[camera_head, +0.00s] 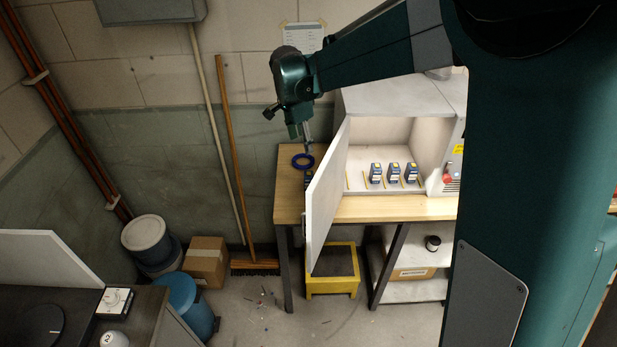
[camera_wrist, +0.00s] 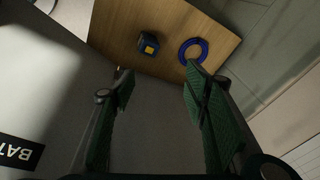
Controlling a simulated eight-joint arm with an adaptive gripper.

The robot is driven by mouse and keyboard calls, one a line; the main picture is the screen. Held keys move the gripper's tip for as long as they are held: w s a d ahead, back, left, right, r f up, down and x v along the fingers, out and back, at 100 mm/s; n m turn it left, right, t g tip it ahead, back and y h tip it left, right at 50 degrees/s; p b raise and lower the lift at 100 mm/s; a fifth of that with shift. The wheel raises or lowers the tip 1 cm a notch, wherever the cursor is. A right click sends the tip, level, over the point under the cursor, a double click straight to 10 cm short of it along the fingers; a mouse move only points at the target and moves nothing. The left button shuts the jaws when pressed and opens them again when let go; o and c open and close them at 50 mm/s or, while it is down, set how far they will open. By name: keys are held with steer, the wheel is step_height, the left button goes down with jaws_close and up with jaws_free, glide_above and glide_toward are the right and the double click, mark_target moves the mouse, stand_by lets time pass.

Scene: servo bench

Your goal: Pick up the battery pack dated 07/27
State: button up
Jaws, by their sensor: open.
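Three blue battery packs with light labels, at left (camera_head: 376,173), middle (camera_head: 394,173) and right (camera_head: 411,173), stand in a row inside the open white cabinet (camera_head: 378,102). Another dark blue pack (camera_head: 308,178) is on the bench left of the open door, mostly hidden by it in the head view. The wrist view shows this pack (camera_wrist: 148,45) with a yellow-orange patch, beyond my fingertips. No date is readable on any pack. My gripper (camera_head: 307,146) is open and empty above the bench's left end; its green fingers (camera_wrist: 160,82) also show in the wrist view.
The cabinet door (camera_head: 327,195) stands open between my gripper and the cabinet; its grey-white face with "BAT" lettering (camera_wrist: 18,152) fills much of the wrist view. A blue ring (camera_head: 303,161) lies on the wooden bench (camera_head: 289,205). A red button (camera_head: 448,178) is right of the cabinet opening.

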mark_target(306, 174)
steer(key=shift+w+a+f+m+g+h+p, duration=0.2)
steer(key=shift+f+m+g+h+p, duration=0.5)
steer(key=shift+f, duration=1.4)
steer(key=shift+w+a+f+m+g+h+p, duration=0.25)
steer(key=shift+f+m+p, duration=0.5)
steer(key=shift+f, duration=1.3)
steer(key=shift+w+a+f+m+g+h+p, duration=0.1)
steer(key=shift+f+m+g+h+p, duration=0.7)
steer(key=shift+f, duration=1.3)
steer(key=shift+m+t+y+b, duration=0.25)
steer(key=shift+t+b, duration=0.1)
steer(key=shift+b, duration=0.05)
steer(key=shift+x, duration=1.3)
steer(key=shift+x, duration=2.55)
steer(key=shift+w+d, duration=0.1)
